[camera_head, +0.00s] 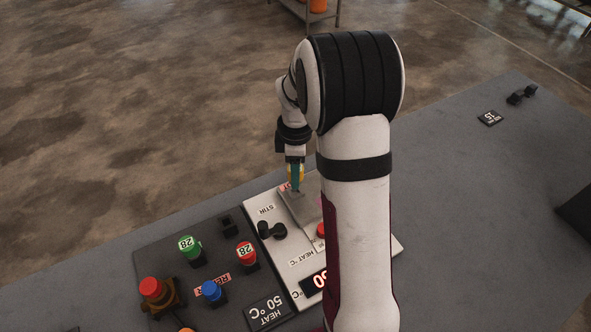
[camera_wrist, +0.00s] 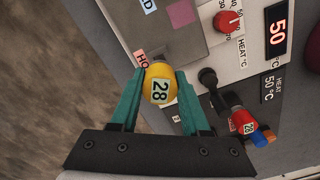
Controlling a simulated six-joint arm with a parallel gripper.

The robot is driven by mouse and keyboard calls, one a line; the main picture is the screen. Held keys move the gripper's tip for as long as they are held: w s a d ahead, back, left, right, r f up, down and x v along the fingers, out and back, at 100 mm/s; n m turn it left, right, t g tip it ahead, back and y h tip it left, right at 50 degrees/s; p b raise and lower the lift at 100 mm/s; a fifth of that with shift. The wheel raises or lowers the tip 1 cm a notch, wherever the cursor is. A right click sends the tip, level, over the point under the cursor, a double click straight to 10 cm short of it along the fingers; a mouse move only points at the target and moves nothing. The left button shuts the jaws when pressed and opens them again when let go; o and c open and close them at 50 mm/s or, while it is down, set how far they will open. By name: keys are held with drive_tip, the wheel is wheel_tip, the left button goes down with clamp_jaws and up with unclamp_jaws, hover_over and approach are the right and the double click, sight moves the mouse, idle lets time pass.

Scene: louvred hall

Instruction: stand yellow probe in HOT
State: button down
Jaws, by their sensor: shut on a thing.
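My gripper (camera_wrist: 158,100) has teal fingers closed on both sides of the yellow probe (camera_wrist: 158,84), whose round top bears the number 28. In the head view my gripper (camera_head: 296,177) is over the far end of the white hotplate unit, with a sliver of the yellow probe (camera_head: 302,172) showing. The HOT label (camera_wrist: 140,58), red letters on white, is partly covered by the probe in the wrist view. The label lies at the edge of a grey plate (camera_wrist: 200,48). The probe's lower end is hidden, so I cannot tell whether it touches anything.
The hotplate unit (camera_head: 391,245) has a red knob (camera_wrist: 228,21) and a display reading 50. Beside it, a dark rack (camera_head: 160,246) holds green (camera_head: 189,250), red (camera_head: 246,255) and blue (camera_head: 211,291) topped probes. A black clamp-like piece (camera_head: 271,230) is close by. The right tabletop is largely clear.

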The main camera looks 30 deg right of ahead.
drive_tip(key=shift+f, duration=0.1)
drive_tip(key=shift+f, duration=1.85)
drive_tip(key=shift+c, duration=1.5)
unclamp_jaws()
drive_tip(key=shift+r, duration=0.15)
drive_tip(key=shift+r, duration=2.4)
drive_tip(key=shift+r, duration=0.1)
wheel_tip(320, 180, up, 16)
drive_tip(key=shift+f, duration=0.2)
